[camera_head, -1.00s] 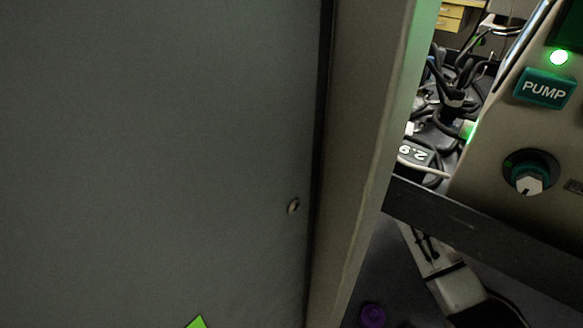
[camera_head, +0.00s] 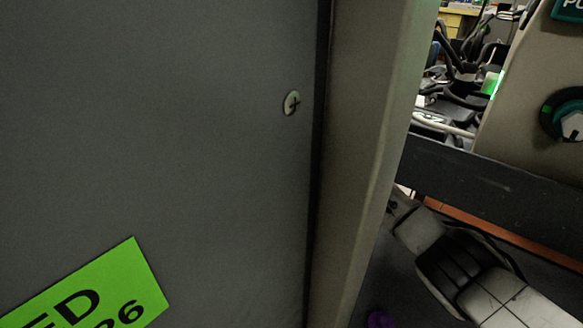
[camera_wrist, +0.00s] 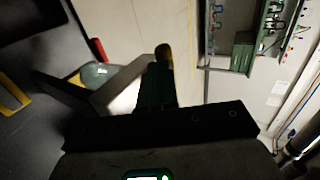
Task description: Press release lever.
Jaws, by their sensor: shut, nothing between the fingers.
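I cannot pick out the release lever for certain in either view. In the wrist view my gripper (camera_wrist: 156,84) reaches up from its dark body at the bottom. Its fingers are together, with nothing seen held. A brown rounded end (camera_wrist: 164,56) shows right at the fingertips; I cannot tell whether it touches them. A short red bar (camera_wrist: 97,50) stands up to the left, beside a grey rounded piece (camera_wrist: 98,74) with a yellow edge. The gripper's fingers are not seen in the head view.
In the head view a large grey panel (camera_head: 150,130) with a screw (camera_head: 291,103) and a green label (camera_head: 90,293) fills the left. A beige post (camera_head: 365,130) stands close beside it. A console with a knob (camera_head: 566,115) and dark cables (camera_head: 465,75) are at the right.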

